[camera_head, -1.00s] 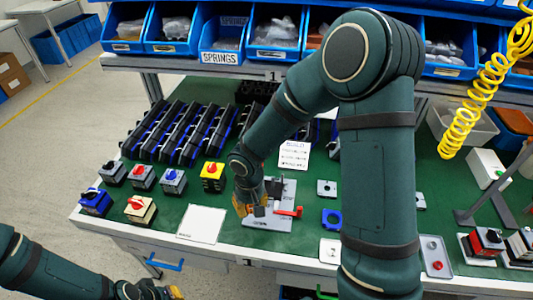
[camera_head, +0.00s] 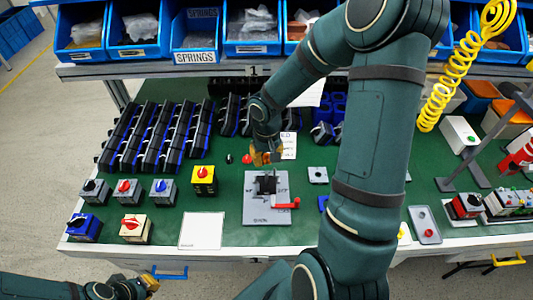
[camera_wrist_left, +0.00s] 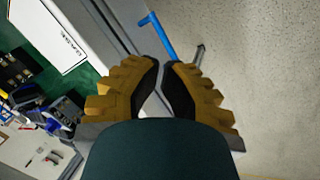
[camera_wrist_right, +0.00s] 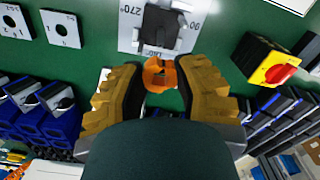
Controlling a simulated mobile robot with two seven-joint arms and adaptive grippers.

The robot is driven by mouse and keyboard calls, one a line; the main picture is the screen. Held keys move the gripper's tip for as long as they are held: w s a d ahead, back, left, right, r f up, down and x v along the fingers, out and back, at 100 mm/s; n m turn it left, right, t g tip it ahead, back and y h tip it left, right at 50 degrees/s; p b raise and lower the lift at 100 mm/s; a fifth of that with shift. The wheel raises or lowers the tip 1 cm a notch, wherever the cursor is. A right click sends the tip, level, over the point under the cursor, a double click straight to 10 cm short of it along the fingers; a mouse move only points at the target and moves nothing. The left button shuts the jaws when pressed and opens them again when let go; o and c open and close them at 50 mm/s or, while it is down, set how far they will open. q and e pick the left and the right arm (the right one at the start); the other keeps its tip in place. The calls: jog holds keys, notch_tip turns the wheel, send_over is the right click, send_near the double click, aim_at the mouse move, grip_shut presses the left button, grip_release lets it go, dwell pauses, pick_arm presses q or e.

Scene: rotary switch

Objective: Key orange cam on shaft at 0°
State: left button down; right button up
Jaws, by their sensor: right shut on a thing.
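My right gripper (camera_head: 267,158) is shut on the orange cam (camera_wrist_right: 159,74), a ring-like piece between its fingertips in the right wrist view. In the head view the gripper is just behind the grey fixture plate (camera_head: 256,216), apart from the dark block (camera_head: 266,185) that stands on the plate. The plate has printed angle marks; 90° and 270° show in the right wrist view. The shaft cannot be made out clearly. A red lever (camera_head: 287,204) lies at the plate's right side. My left gripper (camera_head: 150,282) is empty off the table's front edge, its fingers close together.
A yellow switch box with a red knob (camera_head: 204,179) and several other switches stand to the left. A white card (camera_head: 202,230) lies at the front. Rows of black modules (camera_head: 158,135) fill the back left. A small grey plate (camera_head: 318,175) lies right of the fixture.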

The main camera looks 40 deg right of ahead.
aim_at(266, 173)
pick_arm(q)
jog(key=shift+f, duration=0.15)
